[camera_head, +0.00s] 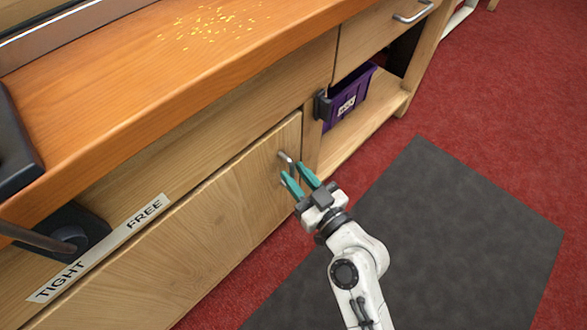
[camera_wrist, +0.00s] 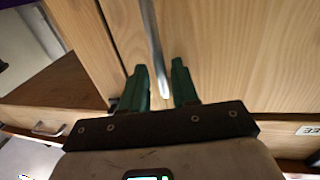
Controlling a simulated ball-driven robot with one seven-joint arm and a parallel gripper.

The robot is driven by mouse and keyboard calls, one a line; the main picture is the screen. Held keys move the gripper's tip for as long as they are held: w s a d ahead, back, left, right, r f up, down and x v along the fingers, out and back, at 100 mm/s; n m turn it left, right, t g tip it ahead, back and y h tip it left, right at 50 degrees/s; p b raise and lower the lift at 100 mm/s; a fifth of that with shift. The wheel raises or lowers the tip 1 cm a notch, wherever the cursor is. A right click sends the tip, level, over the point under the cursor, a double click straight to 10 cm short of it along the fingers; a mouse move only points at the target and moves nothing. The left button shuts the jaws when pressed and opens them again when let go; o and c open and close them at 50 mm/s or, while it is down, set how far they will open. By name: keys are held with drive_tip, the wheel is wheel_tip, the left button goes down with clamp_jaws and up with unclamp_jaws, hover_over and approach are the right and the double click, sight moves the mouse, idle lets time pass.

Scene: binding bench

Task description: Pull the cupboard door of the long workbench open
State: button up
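The cupboard door (camera_head: 215,215) is a pale wood panel at the front of the long workbench (camera_head: 180,75). It looks closed, and I see no clear gap at its edge. Its metal bar handle (camera_head: 286,159) is near the door's upper right corner. My gripper (camera_head: 298,180) has teal fingers and is at the handle. In the wrist view, the handle (camera_wrist: 155,45) runs between the two fingers of my gripper (camera_wrist: 160,83). The fingers stand apart, with space visible on both sides of the bar. The handle's lower part is hidden by the fingers in the head view.
A purple bin (camera_head: 348,100) stands on the open shelf right of the door. A drawer with a handle (camera_head: 412,12) is above it. A TIGHT/FREE label (camera_head: 100,248) and a lever (camera_head: 40,238) are at left. A dark mat (camera_head: 420,230) lies on the red floor.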

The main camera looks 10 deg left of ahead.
drive_tip(key=shift+x, duration=0.9)
drive_tip(key=shift+s, duration=0.1)
clamp_jaws()
